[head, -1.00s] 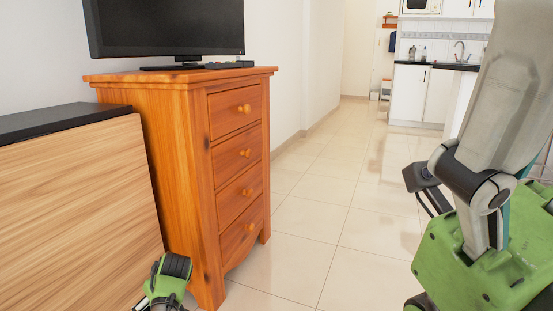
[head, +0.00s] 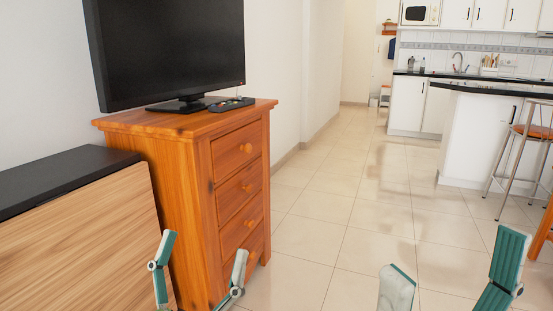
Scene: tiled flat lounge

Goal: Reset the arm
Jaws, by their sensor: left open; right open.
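My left gripper (head: 200,268) is at the bottom left of the head view, in front of the wooden drawer cabinet. Its two fingers are spread apart with nothing between them. My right gripper (head: 449,272) is at the bottom right, over the tiled floor. Its fingers are wide apart and empty. The palms of both grippers are below the picture's edge. Only the fingers show.
The orange wooden drawer cabinet (head: 162,180) bears a black television (head: 170,45) and a remote (head: 232,103). A wood-panelled unit with a black top (head: 60,175) stands at left. A kitchen counter (head: 470,135) and bar stool (head: 535,131) are at right. The middle floor is clear.

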